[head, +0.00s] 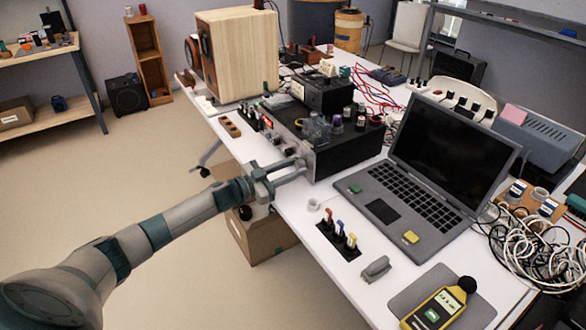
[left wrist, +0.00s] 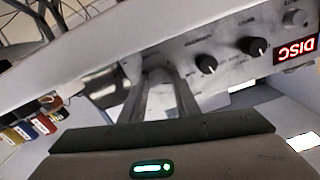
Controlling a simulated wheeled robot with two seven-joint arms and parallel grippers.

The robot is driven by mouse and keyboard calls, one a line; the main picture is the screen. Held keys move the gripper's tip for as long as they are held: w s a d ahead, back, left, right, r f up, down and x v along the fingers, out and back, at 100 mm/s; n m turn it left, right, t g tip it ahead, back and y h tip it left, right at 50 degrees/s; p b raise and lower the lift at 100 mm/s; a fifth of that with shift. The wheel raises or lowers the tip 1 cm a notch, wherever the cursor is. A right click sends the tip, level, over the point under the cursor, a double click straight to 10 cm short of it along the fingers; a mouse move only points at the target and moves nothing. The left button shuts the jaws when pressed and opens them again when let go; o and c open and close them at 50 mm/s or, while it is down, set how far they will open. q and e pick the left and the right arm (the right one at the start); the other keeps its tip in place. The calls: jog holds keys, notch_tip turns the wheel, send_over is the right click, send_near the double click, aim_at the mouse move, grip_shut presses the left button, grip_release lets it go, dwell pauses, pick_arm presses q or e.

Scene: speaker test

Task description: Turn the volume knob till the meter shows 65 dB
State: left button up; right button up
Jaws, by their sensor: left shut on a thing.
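In the left wrist view, the left gripper's fingertips (left wrist: 162,78) meet at the panel (left wrist: 190,50). Two small black knobs (left wrist: 206,64) and a red lit display reading DISC (left wrist: 296,49) lie to their right. The yellow sound meter (head: 436,310) lies at the front right; its reading is too small to read. My right gripper is not in view.
An open laptop (head: 415,200) stands right of the amplifier. Red, blue and yellow plugs (head: 340,233) stand in a black holder in front of it. A wooden speaker (head: 240,55) stands at the far left; tangled cables (head: 530,245) lie at right.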

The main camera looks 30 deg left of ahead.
pick_arm(q)
jog(key=o, duration=1)
jog(key=shift+o, duration=0.2)
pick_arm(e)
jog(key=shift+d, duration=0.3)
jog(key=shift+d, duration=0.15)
pick_arm(q)
jog(key=b+v, duration=0.1)
jog(key=v, duration=1.6)
jog(key=shift+a+b, duration=0.2)
jog(key=shift+b, duration=0.15)
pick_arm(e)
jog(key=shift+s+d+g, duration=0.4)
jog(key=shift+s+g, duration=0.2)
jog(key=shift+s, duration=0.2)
pick_arm(q)
jog(key=shift+s, duration=0.15)
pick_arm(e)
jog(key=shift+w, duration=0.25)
